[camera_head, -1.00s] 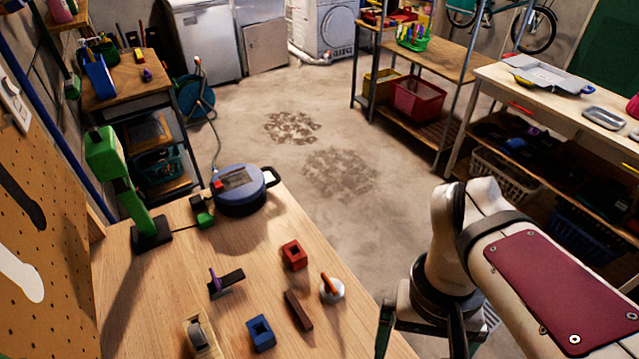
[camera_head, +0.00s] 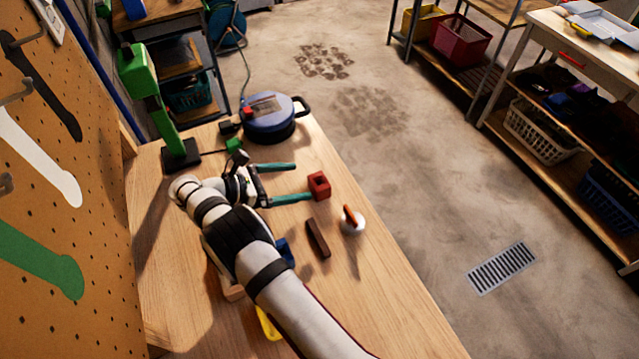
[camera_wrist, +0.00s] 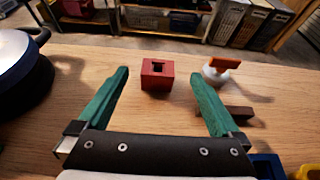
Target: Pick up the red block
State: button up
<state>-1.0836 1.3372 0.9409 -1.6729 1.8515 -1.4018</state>
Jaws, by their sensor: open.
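The red block (camera_head: 319,187), a small cube with a square hole in its top, sits on the wooden table (camera_head: 385,290). In the wrist view the red block (camera_wrist: 157,76) is roughly centred between the two teal fingers, around or just past their tips. My gripper (camera_head: 303,182) is open and empty, low over the table and pointing right in the head view. One finger's tip shows close to the block's lower left side; I cannot tell whether they touch. The wrist view also shows my gripper (camera_wrist: 158,74) with its fingers spread wider than the block.
A white round object with an orange handle (camera_head: 352,221) and a dark brown bar (camera_head: 317,239) lie near the block. A blue block (camera_head: 287,252) is partly hidden by my arm. A blue round pot-like device (camera_head: 270,122) and a green stand (camera_head: 150,95) are farther back.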

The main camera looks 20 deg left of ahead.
aim_at(322, 181)
jog(key=x, duration=0.2)
jog(key=f+x, duration=0.1)
jog(key=x, duration=0.2)
jog(key=shift+f, duration=0.15)
jog(key=c, duration=1.4)
